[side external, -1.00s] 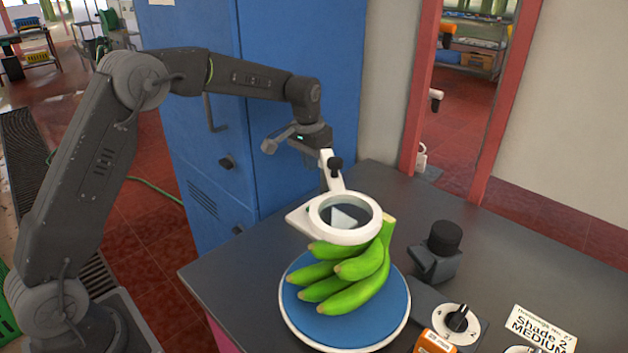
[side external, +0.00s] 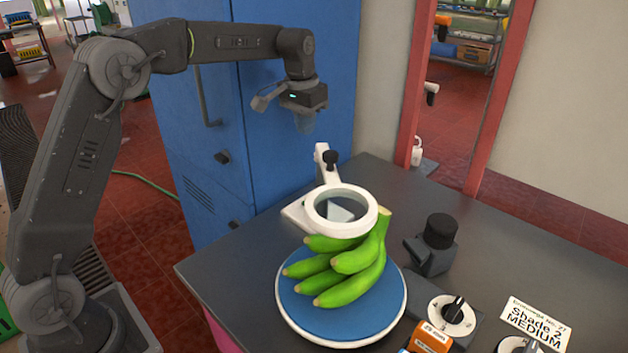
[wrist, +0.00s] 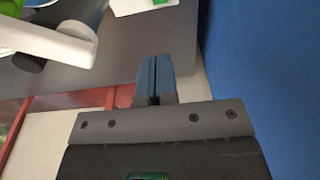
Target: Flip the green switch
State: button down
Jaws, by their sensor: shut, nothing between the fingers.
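I cannot make out a green switch in either view. My gripper (side external: 304,122) hangs pointing down in front of the blue cabinet, above and left of the white magnifier, touching nothing. In the wrist view its two fingers (wrist: 154,78) are together with nothing between them. On the table, a rotary switch with a black knob on a white dial (side external: 452,315) sits at the right, and another dial (side external: 517,345) is cut off at the bottom edge. A small white item with a green edge (wrist: 143,4) shows at the top of the wrist view; I cannot tell what it is.
A black-knobbed block (side external: 434,245), an orange block (side external: 430,338) and a label card (side external: 537,325) are to the right. The blue cabinet (side external: 270,130) is close behind.

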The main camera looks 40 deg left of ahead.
jog(key=f, duration=0.2)
jog(key=w+f, duration=0.1)
jog(key=f, duration=0.2)
jog(key=shift+w+d, duration=0.1)
jog(key=shift+w, duration=0.05)
jog(key=shift+f, duration=0.15)
jog(key=f, duration=0.4)
jog(key=w+f, duration=0.1)
jog(key=f, duration=0.8)
jog(key=shift+w+f, duration=0.35)
